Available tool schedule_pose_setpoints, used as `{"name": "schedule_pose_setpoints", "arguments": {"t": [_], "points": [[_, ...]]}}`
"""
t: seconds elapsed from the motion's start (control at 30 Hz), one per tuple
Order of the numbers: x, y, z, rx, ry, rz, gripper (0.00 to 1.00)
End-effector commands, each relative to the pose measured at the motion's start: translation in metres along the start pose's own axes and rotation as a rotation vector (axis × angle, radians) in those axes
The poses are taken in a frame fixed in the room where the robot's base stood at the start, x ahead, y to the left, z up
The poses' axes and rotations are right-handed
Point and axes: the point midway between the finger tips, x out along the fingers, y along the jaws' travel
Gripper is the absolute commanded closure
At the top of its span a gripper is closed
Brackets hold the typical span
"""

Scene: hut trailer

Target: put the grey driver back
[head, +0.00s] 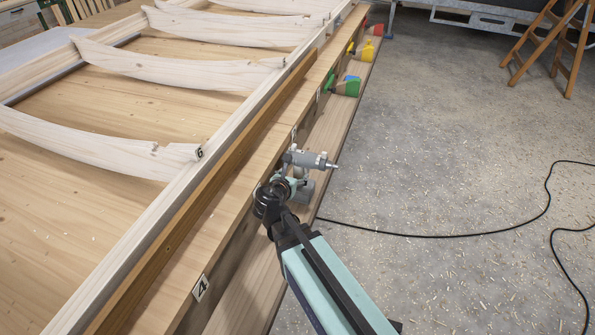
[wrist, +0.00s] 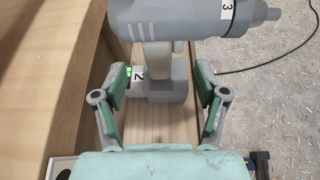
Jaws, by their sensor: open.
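The grey driver (head: 308,159) is at the side of the long wooden bench, over the narrow lower ledge, with its nose pointing right over the floor. In the wrist view the driver (wrist: 172,17) has a "3" label on its body, and its handle and base extend down between my fingers. My gripper (wrist: 163,82) is open, one finger on each side of the driver's base, with no clear grip on it. In the head view my gripper (head: 287,188) partly hides the handle and base. Whether the base rests on the ledge is unclear.
A "2" tag (wrist: 138,76) with a green light is beside the driver's base. Green (head: 348,86), yellow (head: 366,52) and red (head: 378,30) tools sit farther along the ledge (head: 338,122). A "4" tag (head: 201,288) is nearer. A black cable (head: 450,236) crosses the floor.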

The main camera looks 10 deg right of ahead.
Motion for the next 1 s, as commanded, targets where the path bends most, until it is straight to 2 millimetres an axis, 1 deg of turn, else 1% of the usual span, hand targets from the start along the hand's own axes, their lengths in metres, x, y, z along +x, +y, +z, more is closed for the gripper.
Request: {"name": "schedule_pose_setpoints", "arguments": {"t": [0.03,0.1,0.2,0.3,0.43,0.83,0.93,1.0], "points": [[-0.012,-0.001,0.000,0.000,-0.001,0.003,0.28],[-0.022,-0.001,0.000,0.000,0.000,0.002,0.28],[-0.033,-0.001,0.000,-0.001,0.000,0.002,0.28],[-0.040,-0.001,0.000,0.000,0.000,0.000,0.28],[-0.043,0.000,0.000,0.000,0.000,0.000,0.28],[-0.043,0.000,0.001,0.000,0.000,0.000,0.28],[-0.046,0.000,0.009,0.000,0.000,0.000,0.28],[-0.051,0.000,0.020,0.000,0.000,0.000,0.28]]}}
